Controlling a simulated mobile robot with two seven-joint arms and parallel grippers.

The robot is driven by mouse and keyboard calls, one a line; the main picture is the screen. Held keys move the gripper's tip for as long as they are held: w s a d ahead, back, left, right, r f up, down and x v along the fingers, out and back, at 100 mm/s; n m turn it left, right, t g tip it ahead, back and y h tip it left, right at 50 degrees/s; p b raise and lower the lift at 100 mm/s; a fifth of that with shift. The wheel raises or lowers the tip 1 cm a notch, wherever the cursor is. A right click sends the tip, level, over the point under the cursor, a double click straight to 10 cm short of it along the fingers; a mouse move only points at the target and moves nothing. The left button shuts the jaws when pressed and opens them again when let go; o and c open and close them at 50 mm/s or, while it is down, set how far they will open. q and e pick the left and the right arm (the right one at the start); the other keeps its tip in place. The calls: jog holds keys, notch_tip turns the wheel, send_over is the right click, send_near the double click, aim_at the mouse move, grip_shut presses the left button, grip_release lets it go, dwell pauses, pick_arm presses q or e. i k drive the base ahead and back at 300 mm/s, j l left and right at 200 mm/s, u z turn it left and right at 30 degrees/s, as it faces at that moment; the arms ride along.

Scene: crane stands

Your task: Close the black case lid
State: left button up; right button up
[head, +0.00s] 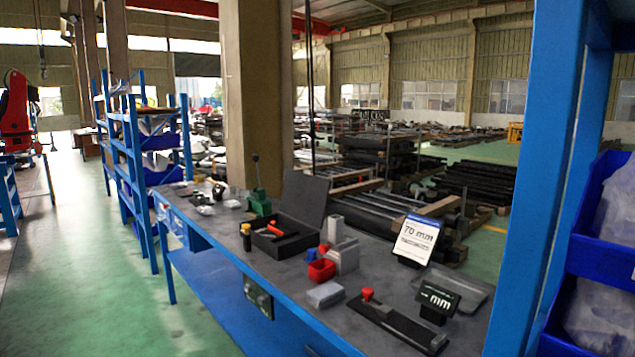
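The black case (284,238) stands on the grey-topped blue workbench, left of the bench's middle. Its lid (304,197) is open and stands up at the back, tilted slightly backward. Inside the case lie an orange-red object (273,230) and dark parts. The case is some way off from me. Neither of my grippers shows in the head view.
On the workbench (375,275), a red bin (321,270), grey blocks (343,255), a white "70 mm" sign (416,240) and a black "mm" sign (437,301) stand right of the case. A green press (258,198) stands behind it. A blue post (545,160) rises at right. Green floor is clear at left.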

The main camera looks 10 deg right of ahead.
aim_at(304, 197)
jog(key=i+j, duration=0.2)
jog(key=i, duration=0.3)
jog(key=i+j, duration=0.2)
jog(key=i, duration=0.35)
